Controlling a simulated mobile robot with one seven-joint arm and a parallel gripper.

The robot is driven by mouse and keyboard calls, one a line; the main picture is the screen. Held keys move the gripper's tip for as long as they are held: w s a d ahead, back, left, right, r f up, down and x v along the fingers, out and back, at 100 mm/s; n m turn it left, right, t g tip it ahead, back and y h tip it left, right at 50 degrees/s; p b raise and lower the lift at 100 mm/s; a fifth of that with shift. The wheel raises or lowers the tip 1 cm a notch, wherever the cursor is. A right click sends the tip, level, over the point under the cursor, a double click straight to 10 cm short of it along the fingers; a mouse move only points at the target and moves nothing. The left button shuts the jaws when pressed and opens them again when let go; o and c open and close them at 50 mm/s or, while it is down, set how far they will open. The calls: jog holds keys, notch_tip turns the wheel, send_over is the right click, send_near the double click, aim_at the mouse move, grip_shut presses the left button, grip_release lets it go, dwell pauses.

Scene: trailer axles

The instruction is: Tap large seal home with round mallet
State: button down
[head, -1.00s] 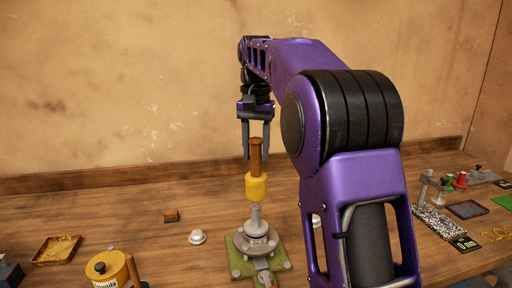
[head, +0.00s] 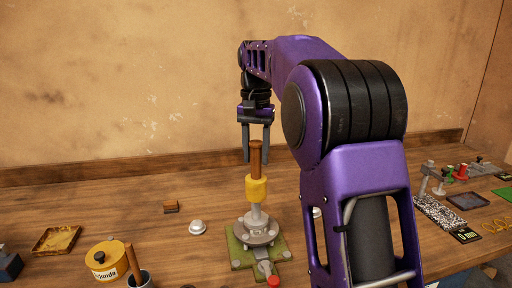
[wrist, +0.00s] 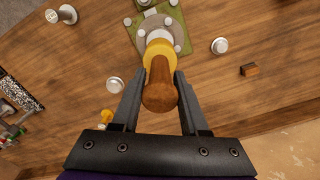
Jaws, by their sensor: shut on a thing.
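The round mallet has a brown handle (head: 256,150) and a yellow head (head: 257,188). It stands upright, head down, with my gripper (head: 256,158) shut on its handle. In the wrist view the brown handle (wrist: 159,92) lies between my fingers and the yellow head (wrist: 160,52) points at the hub. The grey hub (head: 258,231) with its upright post (head: 257,214) sits on a green plate (head: 238,262). The yellow head is over the post's top and hides it; I cannot tell whether they touch. I cannot pick out the large seal from the hub's grey parts.
A silver domed cap (head: 198,227) stands left of the plate. A small brown block (head: 171,207), a yellow tray (head: 57,240) and a yellow can (head: 106,260) are further left. A speckled mat (head: 437,213) and a dark tray (head: 467,201) lie at right.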

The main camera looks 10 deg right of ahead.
aim_at(256, 142)
jog(key=shift+r+p, duration=1.65)
jog(key=shift+p, duration=0.35)
jog(key=shift+f, duration=0.1)
jog(key=shift+f+b, duration=0.8)
jog(key=shift+f, duration=0.7)
jog(key=shift+r, duration=0.1)
jog(key=shift+r+p, duration=0.75)
jog(key=shift+r, duration=0.7)
